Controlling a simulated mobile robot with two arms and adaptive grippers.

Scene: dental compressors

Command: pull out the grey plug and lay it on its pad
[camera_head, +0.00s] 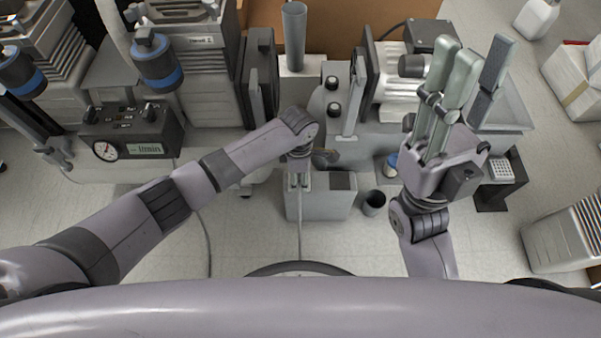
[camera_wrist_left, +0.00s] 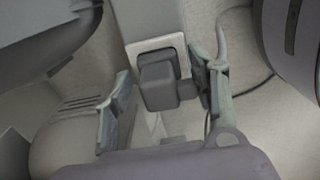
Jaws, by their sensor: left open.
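The grey plug (camera_wrist_left: 158,88) sits at a pale square socket frame (camera_wrist_left: 172,43) in the left wrist view. My left gripper (camera_wrist_left: 163,82) is open, with one finger on each side of the plug. The right finger is close beside the plug; I cannot tell whether it touches. In the head view my left gripper (camera_head: 299,181) points down at a light grey box (camera_head: 318,208) and hides the plug. A dark square (camera_head: 343,181) lies on the box's top; I cannot tell whether it is the pad. My right gripper (camera_head: 465,85) is raised at the right, fingers spread and empty.
A small dark cup (camera_head: 374,203) stands on the floor right of the box. A gauge unit (camera_head: 130,135) is at the left. Compressor machines and a grey upright tube (camera_head: 294,35) stand behind. A cable (camera_head: 299,235) runs down before the box. Floor is clear nearer me.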

